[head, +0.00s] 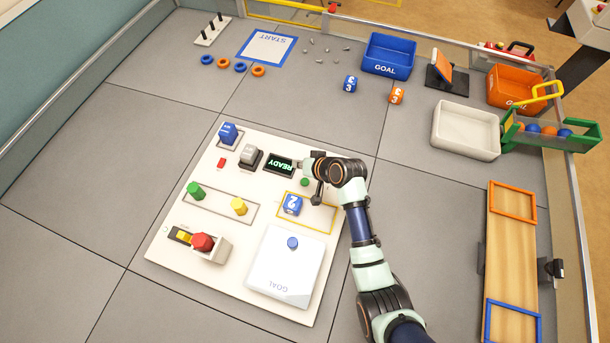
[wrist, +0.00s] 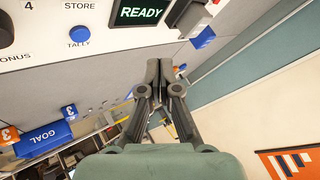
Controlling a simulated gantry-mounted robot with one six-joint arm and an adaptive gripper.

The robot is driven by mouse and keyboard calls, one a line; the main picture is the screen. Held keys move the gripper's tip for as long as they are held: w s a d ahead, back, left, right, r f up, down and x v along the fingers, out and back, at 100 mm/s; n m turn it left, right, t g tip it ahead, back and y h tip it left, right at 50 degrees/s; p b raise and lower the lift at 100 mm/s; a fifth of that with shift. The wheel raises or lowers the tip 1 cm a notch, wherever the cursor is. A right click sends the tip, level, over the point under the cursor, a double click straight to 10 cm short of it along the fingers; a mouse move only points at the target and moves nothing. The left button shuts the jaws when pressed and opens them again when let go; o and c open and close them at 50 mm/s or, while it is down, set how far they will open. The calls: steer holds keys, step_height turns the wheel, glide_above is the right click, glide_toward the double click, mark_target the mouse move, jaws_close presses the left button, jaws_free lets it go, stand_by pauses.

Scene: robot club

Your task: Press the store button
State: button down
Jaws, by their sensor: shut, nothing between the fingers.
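The STORE label (wrist: 80,5) is at the top edge of the wrist view, left of the lit READY display (wrist: 142,11). The button for that label is outside the wrist view. In the head view a green round button (head: 304,182) sits beside the READY display (head: 280,165), close to my arm; its label cannot be read there. My gripper (wrist: 160,68) is shut and empty, with its fingertips just below the display in the wrist view. In the head view my wrist covers part of the board near the display.
A blue TALLY button (wrist: 79,35) lies below the STORE label, close by. The white board (head: 180,255) also carries a grey block (head: 250,155), a blue cube (head: 292,205) and a red button (head: 203,242). The floor left of the board is clear.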

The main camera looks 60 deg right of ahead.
mark_target(306, 182)
steer(key=s+d+f, duration=0.1)
steer(key=d+f+m, duration=0.1)
steer(key=shift+s+f, duration=0.4)
steer(key=shift+b, duration=0.35)
step_height(306, 182, down, 8)
steer(key=b, duration=0.7)
steer(key=shift+a+b, duration=0.1)
steer(key=shift+b, duration=0.2)
steer(key=shift+f, duration=0.4)
steer(key=shift+f, duration=0.1)
steer(key=shift+f+b, duration=0.35)
steer(key=shift+b, duration=0.05)
